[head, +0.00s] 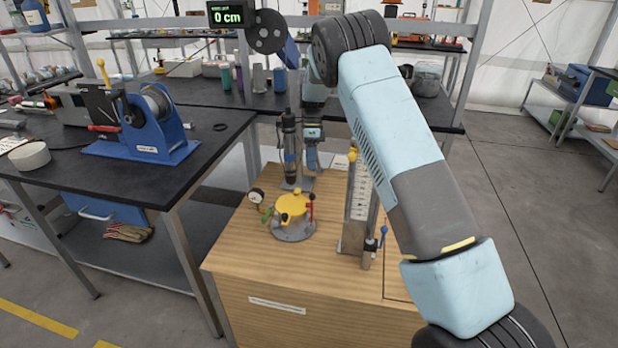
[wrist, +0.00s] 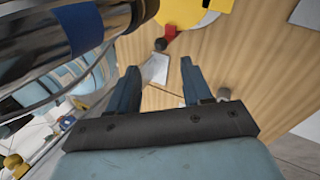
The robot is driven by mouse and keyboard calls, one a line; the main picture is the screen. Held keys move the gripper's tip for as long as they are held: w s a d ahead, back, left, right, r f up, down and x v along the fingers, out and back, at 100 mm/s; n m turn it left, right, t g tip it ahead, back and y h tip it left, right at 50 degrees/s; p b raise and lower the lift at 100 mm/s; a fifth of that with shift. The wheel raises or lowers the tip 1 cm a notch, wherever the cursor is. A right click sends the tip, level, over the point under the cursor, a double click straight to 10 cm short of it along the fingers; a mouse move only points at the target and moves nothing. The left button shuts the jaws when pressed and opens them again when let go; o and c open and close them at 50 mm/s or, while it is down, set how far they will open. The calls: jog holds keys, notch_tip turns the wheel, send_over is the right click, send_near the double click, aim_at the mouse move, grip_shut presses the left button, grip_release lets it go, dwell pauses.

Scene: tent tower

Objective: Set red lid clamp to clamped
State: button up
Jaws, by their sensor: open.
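The yellow lid (head: 291,204) sits on a round grey metal base on the wooden cabinet in the head view. A red upright part (head: 311,206), probably the red lid clamp, stands at the lid's right side; its setting is too small to tell. A smaller red spot shows at the lid's front. In the wrist view, the yellow lid (wrist: 185,10) is cut off at the top, with a red piece (wrist: 170,33) at its edge. My gripper (head: 312,163) is behind the lid in the head view. In the wrist view my gripper (wrist: 160,80) is open and empty, apart from the lid.
A dark cylinder (head: 290,150) on a stand is close to my gripper's left; its shiny side with a blue band (wrist: 80,35) fills the wrist view's upper left. A metal column (head: 358,205) stands right of the lid. A gauge (head: 256,195) is at its left.

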jog(key=shift+v, duration=1.7)
jog(key=s+d+r+n+t+y, duration=0.15)
jog(key=s+d+r+n, duration=0.35)
jog(key=s+r, duration=0.55)
jog(key=s+d+r+n+t+h, duration=0.1)
jog(key=s+d+r+n+t, duration=0.2)
jog(key=s+d+r, duration=0.8)
jog(key=s+r+n+t, duration=0.1)
jog(key=s+n+t, duration=0.1)
jog(key=s, duration=0.6)
jog(key=s+d+r+n+t, duration=0.1)
jog(key=s+n, duration=0.3)
jog(key=s, duration=0.4)
jog(key=s+d+r+n+t, duration=0.1)
jog(key=s+n+t, duration=0.2)
jog(key=s, duration=0.5)
jog(key=shift+s+d+r+n+h, duration=0.25)
jog(key=shift+r+n+h, duration=0.15)
jog(key=shift+n+h, duration=0.1)
